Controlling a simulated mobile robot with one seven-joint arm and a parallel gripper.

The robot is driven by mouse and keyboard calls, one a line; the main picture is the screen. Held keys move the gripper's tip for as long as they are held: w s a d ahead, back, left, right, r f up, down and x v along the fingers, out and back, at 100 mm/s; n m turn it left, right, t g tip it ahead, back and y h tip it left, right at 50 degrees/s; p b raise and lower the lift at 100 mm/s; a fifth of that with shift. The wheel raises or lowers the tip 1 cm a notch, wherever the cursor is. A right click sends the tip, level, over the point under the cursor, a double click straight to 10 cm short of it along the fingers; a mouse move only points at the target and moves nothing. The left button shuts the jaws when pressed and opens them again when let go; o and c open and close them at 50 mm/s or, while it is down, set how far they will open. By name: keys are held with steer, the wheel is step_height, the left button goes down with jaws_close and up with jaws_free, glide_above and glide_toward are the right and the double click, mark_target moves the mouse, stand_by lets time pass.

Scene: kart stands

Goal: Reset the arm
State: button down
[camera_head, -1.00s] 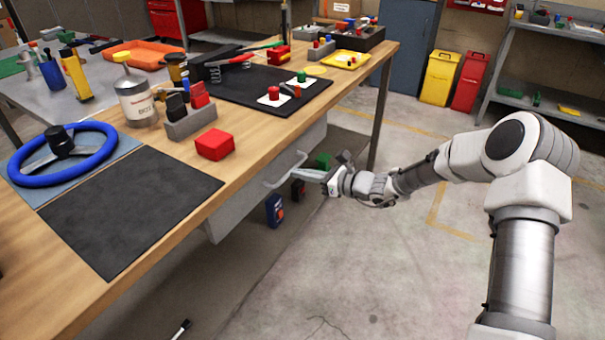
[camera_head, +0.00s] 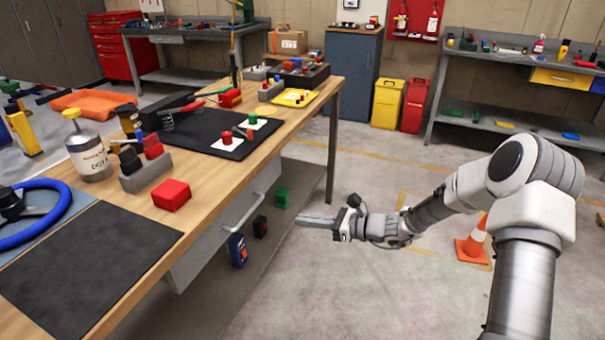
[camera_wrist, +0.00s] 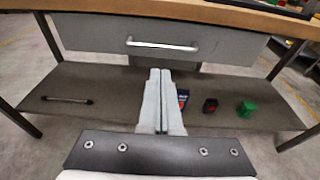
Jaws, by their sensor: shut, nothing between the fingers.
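My gripper (camera_head: 316,221) is at the end of my arm, to the right of the wooden workbench (camera_head: 225,178) and over the open floor beside it. In the wrist view, my gripper (camera_wrist: 160,76) shows its two fingers together, with nothing between them. The fingers point at the bench's front, below the handle (camera_wrist: 162,46) of its closed grey drawer (camera_wrist: 90,32). The fingers appear apart from the drawer and the handle. In the head view, the drawer handle (camera_head: 243,212) is left of my gripper.
The bench's lower shelf (camera_wrist: 110,90) holds a dark rod (camera_wrist: 67,100), a blue item (camera_wrist: 183,97), a dark red box (camera_wrist: 210,105) and a green item (camera_wrist: 246,109). An orange cone (camera_head: 474,242) stands behind my arm. Floor right of the bench is mostly clear.

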steer(key=s+d+r+n+g+h, duration=0.2)
steer(key=s+r+n+g+h, duration=0.3)
steer(key=s+r+n, duration=0.7)
steer(key=s+d+r+n+t+h, duration=0.3)
steer(key=s+d+r+n+h, duration=0.15)
steer(key=s+d, duration=0.35)
steer(key=s+d+r+n+t+h, duration=0.4)
steer(key=s+d, duration=0.3)
steer(key=s, duration=0.4)
step_height(320, 180, up, 16)
steer(key=n+g+h+p, duration=0.1)
steer(key=p, duration=1.4)
steer(key=shift+s+f+p, duration=0.15)
steer(key=shift+f+p, duration=0.1)
steer(key=shift+p, duration=0.15)
steer(key=shift+a, duration=0.1)
